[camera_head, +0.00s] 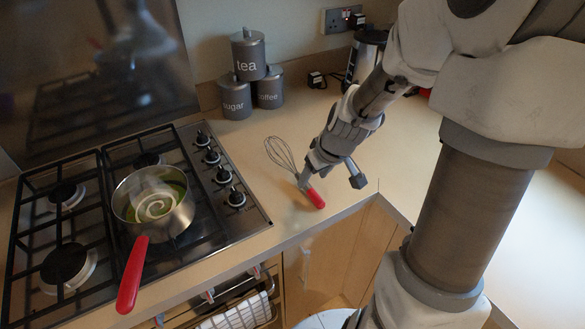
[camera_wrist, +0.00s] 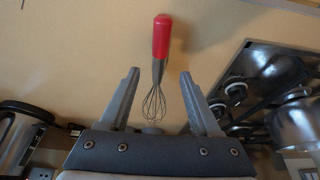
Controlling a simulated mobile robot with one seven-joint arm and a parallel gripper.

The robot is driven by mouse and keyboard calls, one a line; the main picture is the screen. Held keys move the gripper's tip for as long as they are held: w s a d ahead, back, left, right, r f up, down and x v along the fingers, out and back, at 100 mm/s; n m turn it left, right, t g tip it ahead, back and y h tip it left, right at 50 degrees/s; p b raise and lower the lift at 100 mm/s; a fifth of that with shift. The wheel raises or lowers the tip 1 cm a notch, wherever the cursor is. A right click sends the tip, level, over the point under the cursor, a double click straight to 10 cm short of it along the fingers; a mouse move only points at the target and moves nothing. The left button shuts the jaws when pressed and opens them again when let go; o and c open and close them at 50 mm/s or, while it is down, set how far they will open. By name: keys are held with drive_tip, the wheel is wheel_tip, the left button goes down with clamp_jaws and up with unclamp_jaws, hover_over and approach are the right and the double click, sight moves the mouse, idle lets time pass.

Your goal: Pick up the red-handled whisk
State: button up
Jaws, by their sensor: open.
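The whisk has a red handle (camera_head: 316,198) and thin wire loops (camera_head: 280,153). It lies on the wooden counter to the right of the hob, handle towards the front edge. In the wrist view the whisk (camera_wrist: 160,38) shows with its handle at the top and its wires between and beyond the fingers. My gripper (camera_head: 305,180) is at the whisk, close to where handle and wires meet, and partly hides it in the head view. In the wrist view my gripper (camera_wrist: 158,88) is open, one finger on each side of the whisk, with nothing held.
A steel pan (camera_head: 153,204) with a red handle stands on the gas hob (camera_head: 225,243), left of the whisk. Grey canisters (camera_head: 247,60) and a kettle (camera_head: 368,48) stand at the back. The counter's front edge (camera_head: 330,222) is close to the whisk handle.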

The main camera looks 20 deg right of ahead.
sight(309, 186)
drive_tip(key=shift+b+x, duration=0.45)
drive_tip(key=shift+x, duration=2.25)
drive_tip(key=shift+s+d, duration=0.1)
drive_tip(key=shift+d, duration=0.05)
drive_tip(key=shift+c, duration=0.3)
clamp_jaws()
